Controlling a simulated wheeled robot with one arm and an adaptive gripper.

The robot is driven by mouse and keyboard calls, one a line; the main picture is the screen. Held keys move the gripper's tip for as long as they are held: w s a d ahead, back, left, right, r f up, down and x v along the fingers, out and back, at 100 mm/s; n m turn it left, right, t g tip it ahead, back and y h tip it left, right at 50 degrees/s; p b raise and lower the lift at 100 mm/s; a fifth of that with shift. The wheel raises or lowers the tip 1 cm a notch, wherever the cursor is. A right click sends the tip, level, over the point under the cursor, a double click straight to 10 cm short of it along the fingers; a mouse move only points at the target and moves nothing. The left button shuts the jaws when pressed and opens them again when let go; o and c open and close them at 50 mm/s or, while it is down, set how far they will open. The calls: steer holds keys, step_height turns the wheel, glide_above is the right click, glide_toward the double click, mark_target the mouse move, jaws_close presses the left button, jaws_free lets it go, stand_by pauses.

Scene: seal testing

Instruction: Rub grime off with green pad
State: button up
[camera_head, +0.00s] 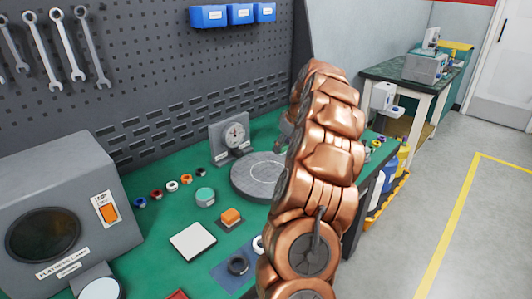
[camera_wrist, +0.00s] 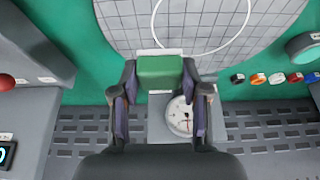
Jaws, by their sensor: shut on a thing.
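In the wrist view my gripper (camera_wrist: 160,85) is shut on a green pad (camera_wrist: 160,72), with one finger on each side of it. The pad is over the edge of a grey round plate (camera_wrist: 200,30) marked with a grid and a white circle. I cannot tell whether the pad touches the plate. In the head view the round plate (camera_head: 262,176) lies on the green bench, and my copper arm hides the pad and most of my gripper. No grime can be made out clearly in either view.
A dial gauge (camera_head: 235,134) stands close behind the plate; it also shows in the wrist view (camera_wrist: 180,117). A teal round piece (camera_head: 205,197), an orange button (camera_head: 231,216), a white tile (camera_head: 193,241) and several coloured rings (camera_head: 172,186) lie nearby. A grey lamp box (camera_head: 65,215) stands left.

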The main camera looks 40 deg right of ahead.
steer(key=shift+r, duration=1.15)
